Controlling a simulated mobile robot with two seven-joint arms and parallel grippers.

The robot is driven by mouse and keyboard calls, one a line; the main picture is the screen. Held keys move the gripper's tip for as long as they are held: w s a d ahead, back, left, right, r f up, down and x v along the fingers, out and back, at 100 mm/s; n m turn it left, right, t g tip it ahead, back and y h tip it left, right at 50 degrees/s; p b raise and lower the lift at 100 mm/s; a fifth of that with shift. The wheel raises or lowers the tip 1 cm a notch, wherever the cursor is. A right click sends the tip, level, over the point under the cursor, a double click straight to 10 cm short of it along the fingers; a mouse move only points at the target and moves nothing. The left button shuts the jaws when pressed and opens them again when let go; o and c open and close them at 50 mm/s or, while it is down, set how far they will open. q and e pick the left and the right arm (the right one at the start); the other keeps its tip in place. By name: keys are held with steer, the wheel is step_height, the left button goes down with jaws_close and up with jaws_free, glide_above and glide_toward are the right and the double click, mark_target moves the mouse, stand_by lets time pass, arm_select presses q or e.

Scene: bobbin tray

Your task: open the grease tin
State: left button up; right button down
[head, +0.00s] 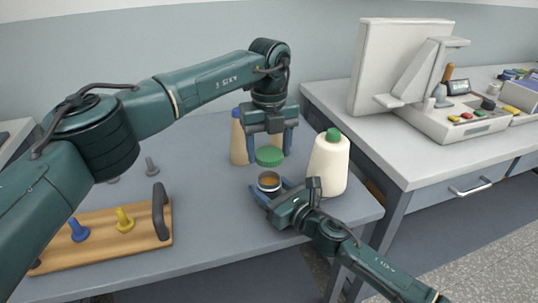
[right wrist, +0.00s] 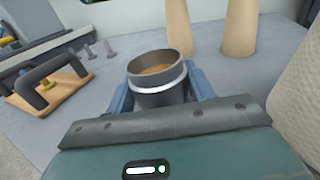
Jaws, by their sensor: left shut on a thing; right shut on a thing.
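The grease tin (head: 268,183) is a small grey cup with a pale band and orange-brown grease inside. It stands on the table with its top uncovered, and it also shows upright in the right wrist view (right wrist: 160,90). My right gripper (head: 270,193) is shut on its sides; its blue fingers flank the tin in the right wrist view. The green lid (head: 269,156) is apart from the tin, just above and behind it in the head view. My left gripper (head: 268,146) points down and is shut on the lid.
A cream cone with a green top (head: 328,163) stands close right of the tin. Another with a blue top (head: 238,142) stands behind. A wooden tray (head: 90,255) with blue and yellow pegs and dark handles lies left. Grey pegs (head: 151,167) stand behind it. The table's front middle is clear.

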steer(key=shift+c, duration=2.3)
jaws_free()
steer(key=v, duration=1.1)
steer(key=shift+f, duration=0.1)
steer(key=shift+s+d, duration=0.35)
steer(key=shift+s, duration=0.15)
